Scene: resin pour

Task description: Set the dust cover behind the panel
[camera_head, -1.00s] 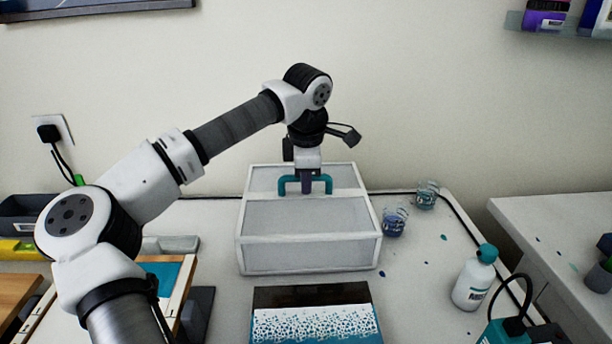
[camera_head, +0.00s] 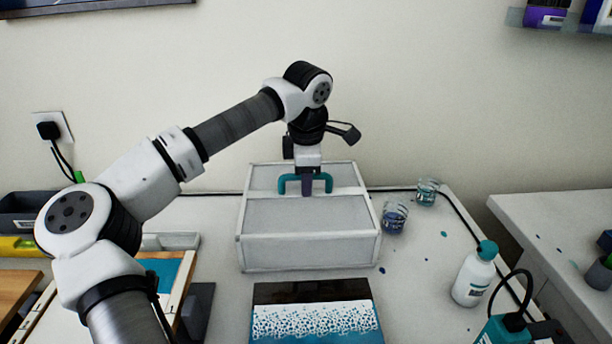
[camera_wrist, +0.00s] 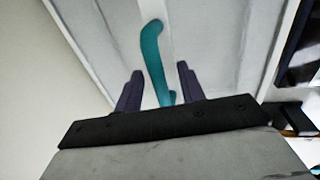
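The dust cover (camera_head: 308,250) is a pale box with a white frame, translucent-looking grey faces and a teal handle (camera_head: 290,180) on top. It appears to rest on the table, behind the panel (camera_head: 312,292), with a strip of table between them. The panel has dark, white-speckled and teal bands. My gripper (camera_head: 308,190) points down at the handle. In the wrist view, the fingers of my gripper (camera_wrist: 158,88) stand apart on either side of the handle (camera_wrist: 153,55), with gaps visible beside it. The cover's underside is hidden.
Two glass cups (camera_head: 395,217) (camera_head: 428,191) stand right of the cover. A white bottle with a teal cap (camera_head: 472,280) is farther right. A framed board (camera_head: 165,275) lies at left. The wall is close behind the cover; some table right of the panel is clear.

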